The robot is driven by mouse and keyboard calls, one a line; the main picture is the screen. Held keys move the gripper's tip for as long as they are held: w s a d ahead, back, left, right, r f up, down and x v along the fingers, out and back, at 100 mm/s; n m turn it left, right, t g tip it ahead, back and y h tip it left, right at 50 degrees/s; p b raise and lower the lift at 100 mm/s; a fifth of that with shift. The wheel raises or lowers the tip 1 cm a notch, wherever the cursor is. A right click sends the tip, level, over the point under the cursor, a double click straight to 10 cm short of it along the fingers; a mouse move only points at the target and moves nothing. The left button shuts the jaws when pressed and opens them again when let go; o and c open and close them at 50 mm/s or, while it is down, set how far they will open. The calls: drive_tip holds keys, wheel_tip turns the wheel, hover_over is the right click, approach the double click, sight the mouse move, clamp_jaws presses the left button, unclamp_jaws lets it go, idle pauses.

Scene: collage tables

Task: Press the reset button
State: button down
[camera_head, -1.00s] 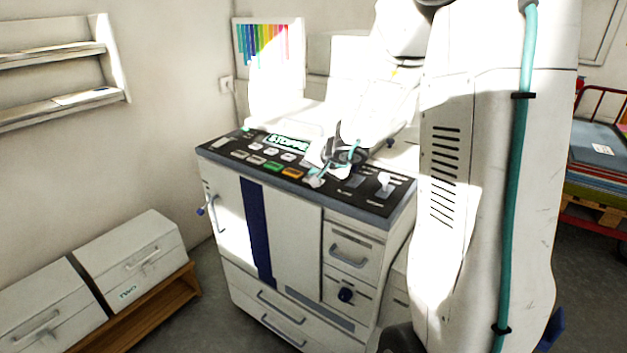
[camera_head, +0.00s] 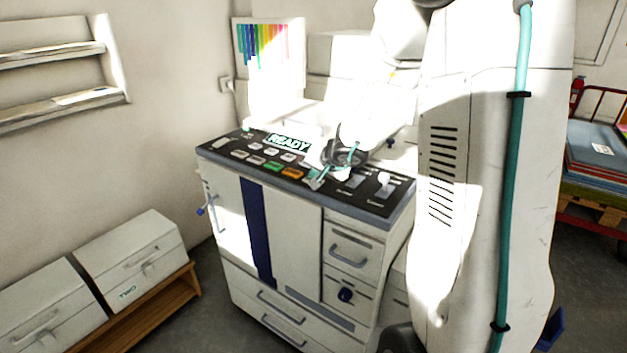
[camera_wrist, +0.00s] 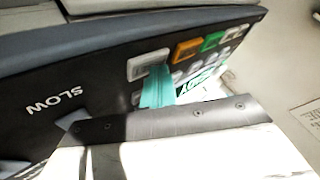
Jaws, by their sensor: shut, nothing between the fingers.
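A pale grey button (camera_wrist: 148,64), in line with the orange and green ones, is likely the reset button; its lettering is not readable. My gripper (camera_wrist: 157,88) is shut and empty, its teal fingertips at this button's edge in the wrist view. Whether they touch it I cannot tell. In the head view my gripper (camera_head: 315,180) is low over the black control panel (camera_head: 228,147), just right of the orange button (camera_head: 292,173), and hides most of the pale button. The panel's display (camera_head: 289,141) reads READY.
A green button (camera_head: 272,166) and several pale buttons lie left of the orange one. Grey sliders or switches (camera_head: 356,181) sit to the right, near the word SLOW (camera_wrist: 58,102) in the wrist view. The white cabinet (camera_head: 295,230) carries the panel.

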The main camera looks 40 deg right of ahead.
drive_tip(key=shift+r, duration=0.75)
drive_tip(key=shift+r, duration=2.5)
